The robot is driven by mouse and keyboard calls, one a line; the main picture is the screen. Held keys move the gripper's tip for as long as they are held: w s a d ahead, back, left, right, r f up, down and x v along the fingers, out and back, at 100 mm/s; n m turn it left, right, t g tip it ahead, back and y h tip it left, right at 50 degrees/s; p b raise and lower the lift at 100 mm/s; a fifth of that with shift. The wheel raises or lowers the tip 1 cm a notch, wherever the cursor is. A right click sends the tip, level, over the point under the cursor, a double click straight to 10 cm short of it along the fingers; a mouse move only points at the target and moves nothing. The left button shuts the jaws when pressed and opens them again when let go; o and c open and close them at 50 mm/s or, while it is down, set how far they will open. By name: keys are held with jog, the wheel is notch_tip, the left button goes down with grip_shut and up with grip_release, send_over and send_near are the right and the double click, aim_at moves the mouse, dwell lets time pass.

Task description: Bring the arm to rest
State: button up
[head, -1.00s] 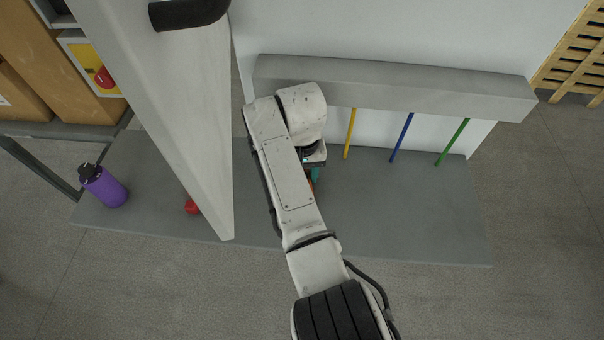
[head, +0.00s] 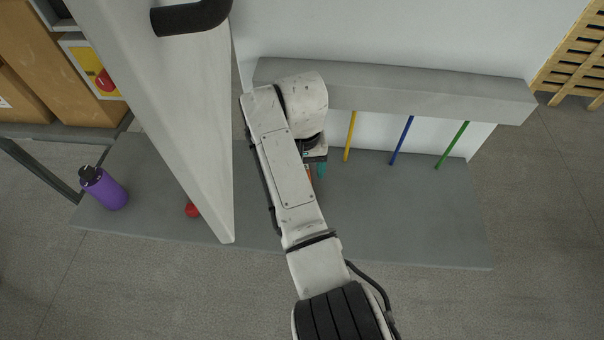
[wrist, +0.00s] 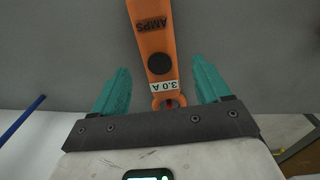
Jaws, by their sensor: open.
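My arm reaches over the grey shelf, and my gripper (head: 317,170) is partly hidden under its last link in the head view. In the wrist view my gripper (wrist: 160,68) is open, with its two teal fingers spread. An orange tag (wrist: 156,40) marked "AMPS" and "3.0 A" shows between the fingers, with a gap on each side. Its ringed end is near the gripper's dark front bar; I cannot tell whether they touch. In the head view only a sliver of orange shows beside the teal finger.
A grey shelf (head: 400,215) lies below a thick grey beam (head: 400,87). Yellow (head: 350,137), blue (head: 402,140) and green (head: 452,145) rods stand right of my arm. A pale panel (head: 165,100) with a black handle (head: 190,17), a red ball (head: 192,210) and a purple bottle (head: 105,189) are left.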

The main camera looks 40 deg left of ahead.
notch_tip(320, 180, up, 8)
dwell(0.5)
